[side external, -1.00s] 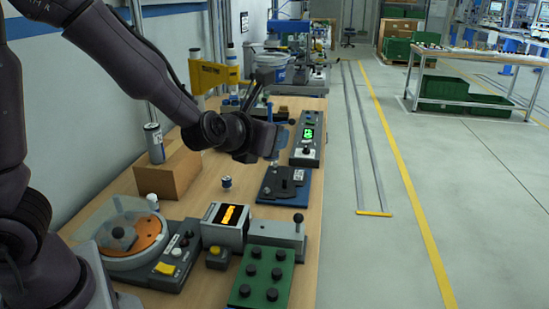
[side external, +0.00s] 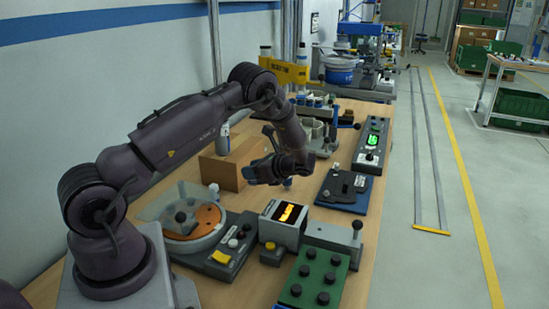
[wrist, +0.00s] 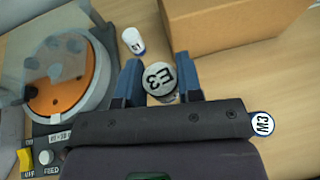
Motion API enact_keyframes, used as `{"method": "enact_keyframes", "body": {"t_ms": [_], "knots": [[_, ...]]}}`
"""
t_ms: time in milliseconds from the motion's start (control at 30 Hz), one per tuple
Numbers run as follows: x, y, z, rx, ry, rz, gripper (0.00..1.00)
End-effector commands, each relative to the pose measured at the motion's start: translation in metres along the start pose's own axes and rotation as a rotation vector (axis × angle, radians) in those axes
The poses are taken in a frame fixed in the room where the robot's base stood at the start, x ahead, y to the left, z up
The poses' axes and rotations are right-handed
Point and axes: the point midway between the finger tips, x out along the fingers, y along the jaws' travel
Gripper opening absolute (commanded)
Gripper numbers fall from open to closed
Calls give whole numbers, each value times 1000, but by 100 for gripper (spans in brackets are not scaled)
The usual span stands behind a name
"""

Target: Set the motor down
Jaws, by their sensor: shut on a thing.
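My gripper (wrist: 157,62) is shut on a motor (wrist: 160,77), a short cylinder with a pale top marked E3, seen end-on between the two blue fingers. In the side external view my gripper (side external: 262,171) hangs low in front of the cardboard box, and the held motor is hidden by the fingers. I cannot tell whether its underside touches the table. A second small cylinder (wrist: 263,124) with a white marked top is right of the gripper; it also shows in the side view (side external: 288,182). A third small white-and-blue one (wrist: 133,40) stands left of the fingers.
The cardboard box (wrist: 225,22) is close beyond the fingers. A feeder with an orange disc (side external: 193,222) stands to the left. A display box (side external: 284,222), a green knob panel (side external: 316,279) and a dark blue fixture (side external: 344,190) lie nearby. Bare wood shows right of the cardboard box.

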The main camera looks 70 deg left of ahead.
Motion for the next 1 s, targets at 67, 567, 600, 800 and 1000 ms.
{"method": "enact_keyframes", "body": {"t_ms": [67,567,600,800,1000], "knots": [[-5,3,2,-34,0,68,9],[1,16,-22,-65,0,155,9],[3,16,-26,-64,0,154,9],[10,15,-45,-65,1,152,9],[15,15,-55,-66,1,153,9]]}}
